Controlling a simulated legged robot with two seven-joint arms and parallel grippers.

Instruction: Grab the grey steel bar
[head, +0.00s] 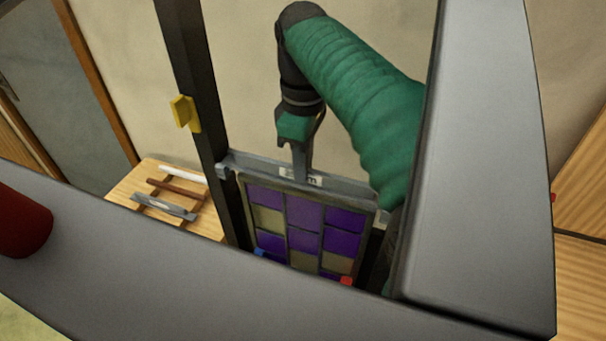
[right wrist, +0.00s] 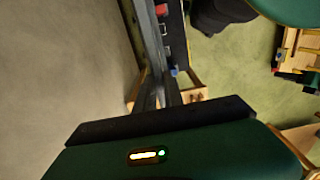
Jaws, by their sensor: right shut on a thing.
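The grey steel bar (head: 345,187) lies across the top of the leaded panel (head: 304,214), with a pale label (head: 312,181) on its face. My right gripper (head: 302,176) reaches down from above and is shut on the bar near its middle. In the right wrist view, a long grey bar (right wrist: 150,45) runs away from the fingers (right wrist: 158,100). The panel has purple and tan panes in dark leading. My left gripper is in neither view.
A dark upright post (head: 196,90) with a yellow clamp (head: 185,112) stands left of the panel. A small wooden table (head: 150,168) beyond it holds a white rod, brown strips and a flat grey piece. A plain wall is behind.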

